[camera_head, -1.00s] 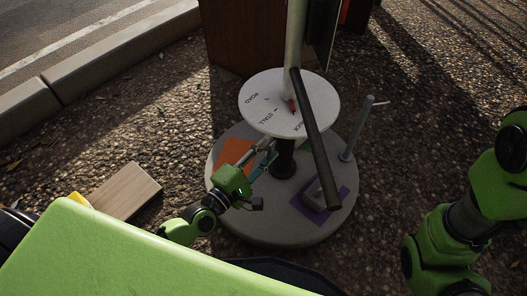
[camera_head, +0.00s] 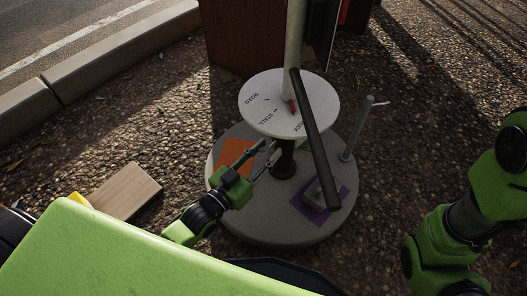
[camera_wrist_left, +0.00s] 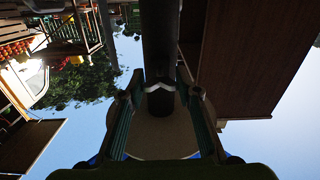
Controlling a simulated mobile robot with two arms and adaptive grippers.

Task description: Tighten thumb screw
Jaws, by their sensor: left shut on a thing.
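A round white disc (camera_head: 262,91) lettered ROAD and STALL sits on a short dark post (camera_head: 284,160) above a round grey base (camera_head: 308,227). A red pointer (camera_head: 291,106) lies on the disc. My left gripper (camera_head: 270,155) reaches in under the disc's near edge, at the dark post. In the left wrist view my left gripper (camera_wrist_left: 160,87) has its fingertips closed in front of the dark post (camera_wrist_left: 160,45), around a small part, which I take for the thumb screw. The fingers and post mostly hide that screw.
A long dark bar (camera_head: 318,150) slants over the disc and base. A grey rod (camera_head: 357,128) stands on the base's right side. Orange (camera_head: 234,153) and purple (camera_head: 305,206) squares mark the base. A wooden board (camera_head: 125,190) lies left. A light pole (camera_head: 294,45) rises behind.

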